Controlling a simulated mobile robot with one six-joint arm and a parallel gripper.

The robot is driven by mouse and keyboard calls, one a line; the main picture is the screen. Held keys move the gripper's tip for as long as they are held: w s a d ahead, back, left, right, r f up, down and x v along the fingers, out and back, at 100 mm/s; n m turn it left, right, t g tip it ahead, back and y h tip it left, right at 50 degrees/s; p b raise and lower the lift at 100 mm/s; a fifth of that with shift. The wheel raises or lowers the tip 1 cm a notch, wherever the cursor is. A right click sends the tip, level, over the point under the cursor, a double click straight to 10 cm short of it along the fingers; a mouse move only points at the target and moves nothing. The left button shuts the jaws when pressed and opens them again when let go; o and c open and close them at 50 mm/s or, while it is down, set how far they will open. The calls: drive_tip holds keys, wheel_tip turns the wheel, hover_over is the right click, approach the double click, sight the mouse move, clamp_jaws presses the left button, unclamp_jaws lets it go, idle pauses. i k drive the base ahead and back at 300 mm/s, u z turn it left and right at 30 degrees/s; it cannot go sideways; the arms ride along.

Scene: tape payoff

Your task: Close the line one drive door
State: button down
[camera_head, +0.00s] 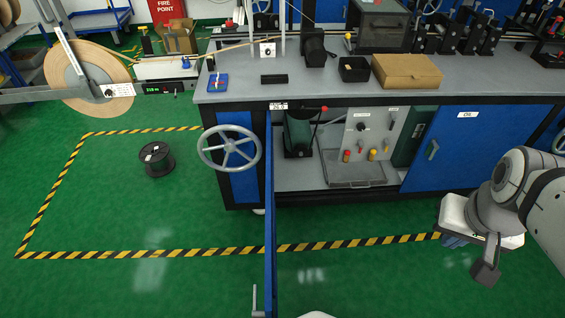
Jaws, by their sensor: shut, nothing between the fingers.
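A blue door (270,220) stands open at the bench front, seen nearly edge-on. It sticks out from the left side of the open bay towards me, and its grey handle (256,300) shows near the bottom of the picture. I take it for the drive door; the small label (278,106) above its hinge side is too small to read. Inside the bay are a green motor (299,132) and a grey control panel (369,138). My gripper (456,241) is at the right, pointing down, shut and empty, well apart from the door. Its fingertips are partly hidden.
A second blue door (430,150) right of the bay is closed. A handwheel (229,148) sticks out left of the open door. A black spool (156,159) stands on the floor inside yellow-black tape (130,254). The green floor between door and gripper is clear.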

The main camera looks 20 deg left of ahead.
sight(271, 288)
drive_tip(key=z, duration=0.05)
drive_tip(key=k, duration=1.3)
drive_tip(key=u, duration=2.7)
drive_tip(key=i, duration=0.85)
drive_tip(key=z, duration=2.2)
